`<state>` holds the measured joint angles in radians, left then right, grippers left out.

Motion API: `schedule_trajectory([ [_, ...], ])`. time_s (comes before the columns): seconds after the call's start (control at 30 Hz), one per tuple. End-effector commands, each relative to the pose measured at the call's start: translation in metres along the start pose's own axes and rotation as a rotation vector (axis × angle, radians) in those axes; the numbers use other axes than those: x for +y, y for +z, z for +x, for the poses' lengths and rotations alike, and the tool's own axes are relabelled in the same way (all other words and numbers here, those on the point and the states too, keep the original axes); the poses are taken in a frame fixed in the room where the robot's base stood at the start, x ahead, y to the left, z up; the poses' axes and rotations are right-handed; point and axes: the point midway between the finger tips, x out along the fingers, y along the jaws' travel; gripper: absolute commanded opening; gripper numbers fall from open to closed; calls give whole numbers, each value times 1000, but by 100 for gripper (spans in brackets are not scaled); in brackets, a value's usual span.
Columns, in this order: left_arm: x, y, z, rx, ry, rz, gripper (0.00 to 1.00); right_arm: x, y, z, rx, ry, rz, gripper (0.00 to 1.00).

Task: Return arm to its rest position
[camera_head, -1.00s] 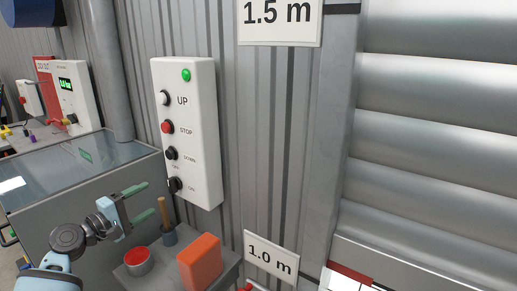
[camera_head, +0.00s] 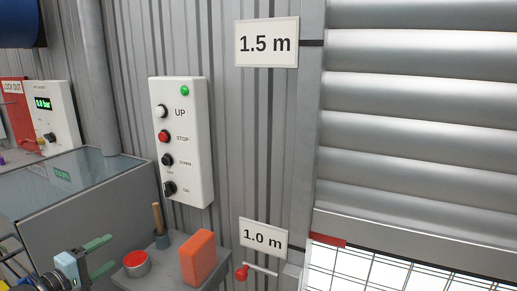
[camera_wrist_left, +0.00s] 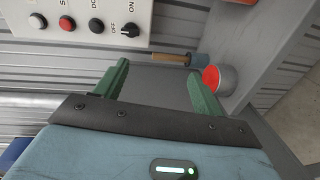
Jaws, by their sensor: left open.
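My left gripper (camera_head: 103,256) is at the lower left of the head view, below the control panel and left of the small shelf. Its two green fingers are apart with nothing between them, and they also show in the left wrist view (camera_wrist_left: 160,88). The white control panel (camera_head: 186,107) has a lit green lamp, UP, STOP and DOWN buttons and a black ON/OFF knob. The panel also shows at the top of the left wrist view (camera_wrist_left: 80,14). The gripper is apart from it. My right gripper is in neither view.
A grey shelf (camera_head: 178,268) holds a red-topped tin (camera_head: 136,264), an orange block (camera_head: 198,256) and a wooden-handled tool in a cup (camera_head: 158,225). A glass-topped grey cabinet (camera_head: 90,215) stands left. A ribbed roller door (camera_head: 420,120) and a red-handled lever (camera_head: 243,272) are right.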

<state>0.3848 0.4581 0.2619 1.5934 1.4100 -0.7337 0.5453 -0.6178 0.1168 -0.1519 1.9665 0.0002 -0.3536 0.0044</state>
Motion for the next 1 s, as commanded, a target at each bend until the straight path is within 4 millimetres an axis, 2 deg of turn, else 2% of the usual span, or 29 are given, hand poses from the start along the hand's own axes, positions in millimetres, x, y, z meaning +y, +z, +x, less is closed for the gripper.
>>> schedule_trajectory([
  [0.03, -23, 13, -1, 0, -45, 38, 69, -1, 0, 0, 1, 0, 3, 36],
  [0.17, -81, 46, -10, 0, -165, 161, 69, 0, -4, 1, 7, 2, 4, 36],
  [0.27, -131, 80, -24, -15, -267, 283, 69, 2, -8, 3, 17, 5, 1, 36],
  [0.4, -197, 135, -57, -61, -403, 482, 69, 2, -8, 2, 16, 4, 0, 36],
  [0.47, -222, 160, -74, -89, -452, 574, 69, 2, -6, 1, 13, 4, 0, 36],
  [0.6, -267, 224, -122, -175, -545, 796, 69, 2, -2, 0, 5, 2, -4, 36],
  [0.7, -288, 270, -160, -248, -588, 961, 69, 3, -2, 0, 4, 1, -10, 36],
  [0.8, -297, 310, -192, -314, -606, 1103, 69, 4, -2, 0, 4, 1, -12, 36],
  [0.9, -298, 338, -215, -365, -610, 1213, 69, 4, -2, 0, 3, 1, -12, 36],
  [1.0, -298, 355, -230, -396, -608, 1281, 69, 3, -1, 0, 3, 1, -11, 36],
])
